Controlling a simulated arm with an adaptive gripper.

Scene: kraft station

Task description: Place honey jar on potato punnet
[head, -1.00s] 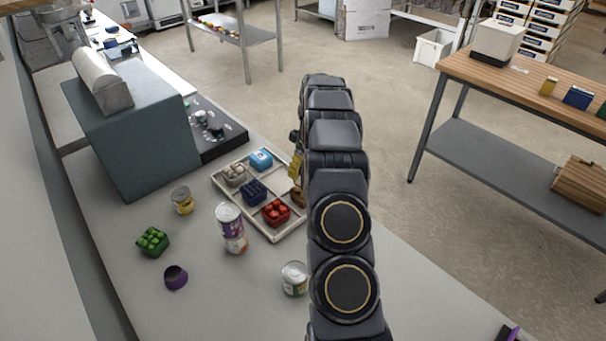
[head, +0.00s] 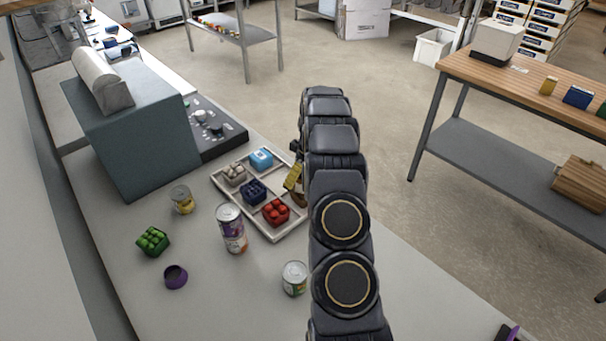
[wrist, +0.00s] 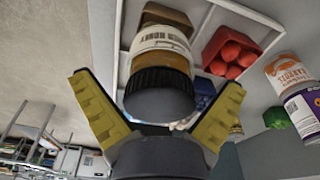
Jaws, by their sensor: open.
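The honey jar, with a black lid and a pale label reading honey, stands in the wrist view (wrist: 160,62) between the spread yellow fingers of my gripper (wrist: 158,84). My gripper is open, with the jar's lid towards it; I cannot tell whether a finger touches the jar. The potato punnet (head: 235,174), with pale lumps, sits in the tray's left compartment.
The white divided tray (head: 291,229) also holds a red punnet (head: 276,211), a dark blue punnet (head: 254,191) and a light blue item (head: 261,159). Several cans (head: 232,229), a green punnet (head: 153,241) and a purple cup (head: 175,276) stand on the counter in front and left.

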